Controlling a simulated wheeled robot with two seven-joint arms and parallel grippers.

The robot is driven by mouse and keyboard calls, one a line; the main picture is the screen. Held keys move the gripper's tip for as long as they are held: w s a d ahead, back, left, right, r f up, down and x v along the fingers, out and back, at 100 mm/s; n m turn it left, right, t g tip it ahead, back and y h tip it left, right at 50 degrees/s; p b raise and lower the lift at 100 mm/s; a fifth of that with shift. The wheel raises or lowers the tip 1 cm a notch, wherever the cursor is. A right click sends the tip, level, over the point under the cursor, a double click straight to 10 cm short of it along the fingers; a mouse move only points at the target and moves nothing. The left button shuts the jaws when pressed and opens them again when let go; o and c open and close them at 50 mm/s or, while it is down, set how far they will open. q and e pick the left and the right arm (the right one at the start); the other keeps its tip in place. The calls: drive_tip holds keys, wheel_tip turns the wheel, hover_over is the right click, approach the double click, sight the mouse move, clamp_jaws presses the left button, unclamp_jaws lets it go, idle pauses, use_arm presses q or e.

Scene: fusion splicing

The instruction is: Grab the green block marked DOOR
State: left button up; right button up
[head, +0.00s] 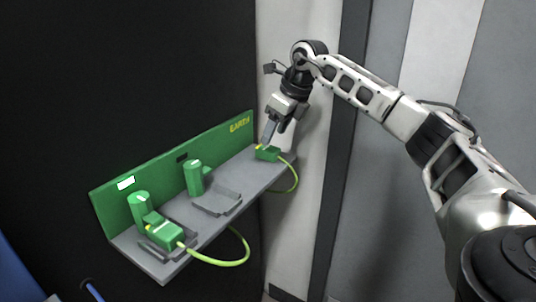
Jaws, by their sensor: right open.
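My right gripper (267,141) points down at the right end of a grey shelf with a green back panel. It is open, with its fingertips at a small green block (267,153) that has a yellow-green cable. I cannot tell whether the fingers touch or straddle this block. A second green block (165,234) with a yellow-green cable sits at the shelf's left end, in a dark holder. No DOOR marking is readable on either block. My left gripper is not in view.
The grey shelf (245,177) carries two upright green cylinders (193,178) and (139,207), and an empty grey cradle (216,202). The green back panel (166,164) bears yellow lettering at its right end. Cables (239,258) loop below the shelf's front edge. A dark wall stands behind.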

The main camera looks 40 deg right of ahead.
sight(268, 147)
drive_tip(key=x, duration=0.4)
drive_tip(key=shift+a+f, duration=0.15)
drive_tip(key=shift+f, duration=0.25)
drive_tip(key=c, duration=1.1)
drive_tip(key=shift+r, duration=0.15)
